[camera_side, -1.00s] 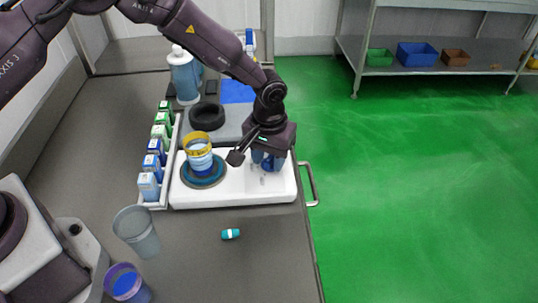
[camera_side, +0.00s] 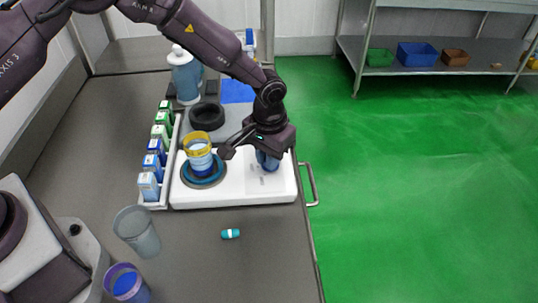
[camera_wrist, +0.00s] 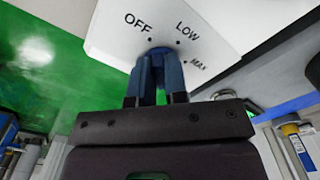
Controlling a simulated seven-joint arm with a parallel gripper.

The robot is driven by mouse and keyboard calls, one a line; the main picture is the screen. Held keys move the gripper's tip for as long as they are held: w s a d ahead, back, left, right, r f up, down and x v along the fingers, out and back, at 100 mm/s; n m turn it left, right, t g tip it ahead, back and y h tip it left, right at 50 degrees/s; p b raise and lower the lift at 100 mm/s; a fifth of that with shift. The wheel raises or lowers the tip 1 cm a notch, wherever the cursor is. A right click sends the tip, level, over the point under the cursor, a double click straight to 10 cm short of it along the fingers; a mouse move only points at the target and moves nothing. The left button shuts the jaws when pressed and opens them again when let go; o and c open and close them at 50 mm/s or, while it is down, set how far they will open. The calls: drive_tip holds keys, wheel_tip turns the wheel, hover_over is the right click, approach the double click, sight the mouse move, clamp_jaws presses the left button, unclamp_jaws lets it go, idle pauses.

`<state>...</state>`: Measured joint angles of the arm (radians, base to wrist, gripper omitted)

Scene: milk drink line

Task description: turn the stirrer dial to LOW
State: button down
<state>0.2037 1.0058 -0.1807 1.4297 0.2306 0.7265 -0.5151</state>
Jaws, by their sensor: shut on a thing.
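The white stirrer (camera_side: 232,192) sits on the grey bench, with a dark round plate (camera_side: 188,178) on its left half. A beaker with a yellow rim (camera_side: 198,153) stands upright on that plate. My gripper (camera_side: 268,164) is over the stirrer's right end, pointing down. In the wrist view the white panel (camera_wrist: 115,40) carries the marks OFF, LOW and MAX, each with a black dot. My gripper's blue fingers (camera_wrist: 157,58) are shut on the dial just below these marks. The fingers hide most of the dial, and I cannot tell which mark it points to.
A rack (camera_side: 147,203) of blue and green cartons stands left of the stirrer. A grey cup (camera_side: 137,232) and a purple-rimmed cup (camera_side: 126,285) stand at the front left. A small teal capsule-shaped piece (camera_side: 230,233) lies in front. A black ring (camera_side: 207,117) lies behind the stirrer.

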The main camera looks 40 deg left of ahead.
drive_tip(key=m, duration=0.4)
drive_tip(key=shift+a+m, duration=0.15)
drive_tip(key=shift+m, duration=0.15)
drive_tip(key=shift+a+r+m, duration=0.1)
drive_tip(key=shift+m, duration=2.1)
drive_tip(key=shift+w, duration=0.1)
drive_tip(key=c, duration=1.1)
unclamp_jaws()
drive_tip(key=shift+c, duration=0.2)
wheel_tip(320, 180, up, 13)
